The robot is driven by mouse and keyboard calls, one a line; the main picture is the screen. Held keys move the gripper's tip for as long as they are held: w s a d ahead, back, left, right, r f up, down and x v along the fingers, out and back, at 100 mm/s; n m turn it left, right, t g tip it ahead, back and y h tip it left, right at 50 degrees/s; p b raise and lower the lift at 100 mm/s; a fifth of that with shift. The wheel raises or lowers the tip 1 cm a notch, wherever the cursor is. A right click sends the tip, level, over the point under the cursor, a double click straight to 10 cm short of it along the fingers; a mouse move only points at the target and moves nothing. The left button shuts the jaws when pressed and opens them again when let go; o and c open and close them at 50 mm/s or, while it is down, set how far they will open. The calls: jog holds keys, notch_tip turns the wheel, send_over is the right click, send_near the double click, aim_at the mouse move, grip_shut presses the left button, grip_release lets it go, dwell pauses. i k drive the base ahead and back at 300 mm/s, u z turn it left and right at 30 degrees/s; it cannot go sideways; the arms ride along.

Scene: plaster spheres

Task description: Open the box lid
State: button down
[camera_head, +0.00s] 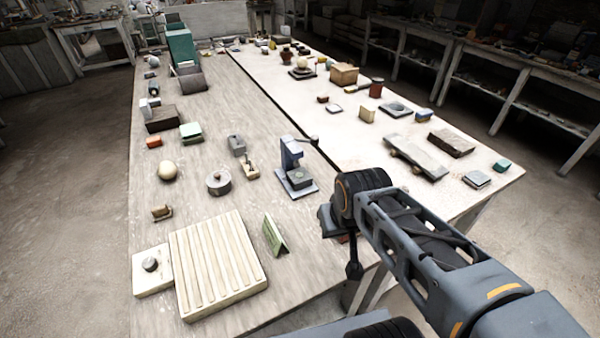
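Several box-like objects stand on the long worktable (205,130), and I cannot tell which is the box meant. A tan box (344,74) sits toward the back right and looks closed. A dark brown box (162,118) sits at the left edge. A tall green box (182,48) stands at the far left, with a brown box (190,82) in front of it. My gripper (354,270) hangs at the near right edge of the table, apart from all of these boxes. It is small and dark, partly hidden by my arm, and its opening cannot be made out.
A blue press-like device (293,165) stands left of my arm. A ribbed cream board (215,262), a green folded card (274,236) and a cream sphere (168,170) are on the near left. A grey plank (415,155) lies at right. Shelves line the right wall.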

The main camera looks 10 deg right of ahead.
aim_at(346, 66)
jog(key=u, duration=0.05)
jog(key=k, duration=0.5)
jog(key=z, duration=2.3)
jog(key=i, duration=5.1)
jog(key=u, duration=2.55)
